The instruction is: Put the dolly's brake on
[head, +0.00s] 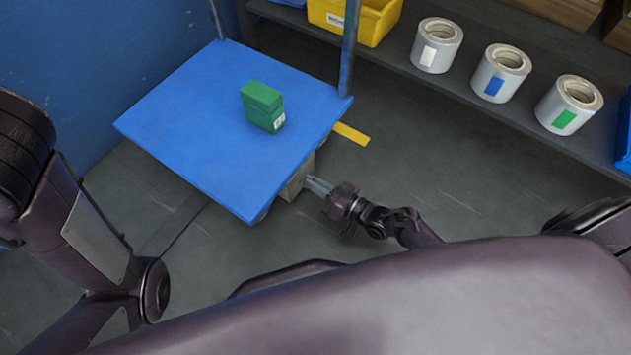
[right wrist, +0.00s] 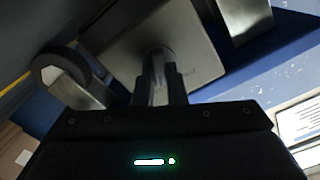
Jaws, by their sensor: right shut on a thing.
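The dolly (head: 190,110) is a flat blue platform with upright blue posts at its far edge. My right gripper (head: 316,185) is low beside the dolly's near right edge, at a pale box-like part (head: 296,182) under the platform. In the right wrist view my right gripper (right wrist: 159,88) is shut on a small grey part, apparently the brake lever (right wrist: 157,54), in front of a grey plate (right wrist: 185,45). The fingers hide much of the lever, so its position cannot be told. My left arm shows at the left; its gripper is out of view.
A green box (head: 262,104) stands on the dolly. A caster wheel (right wrist: 56,68) shows in the right wrist view. A yellow floor strip (head: 351,134) lies beside the dolly.

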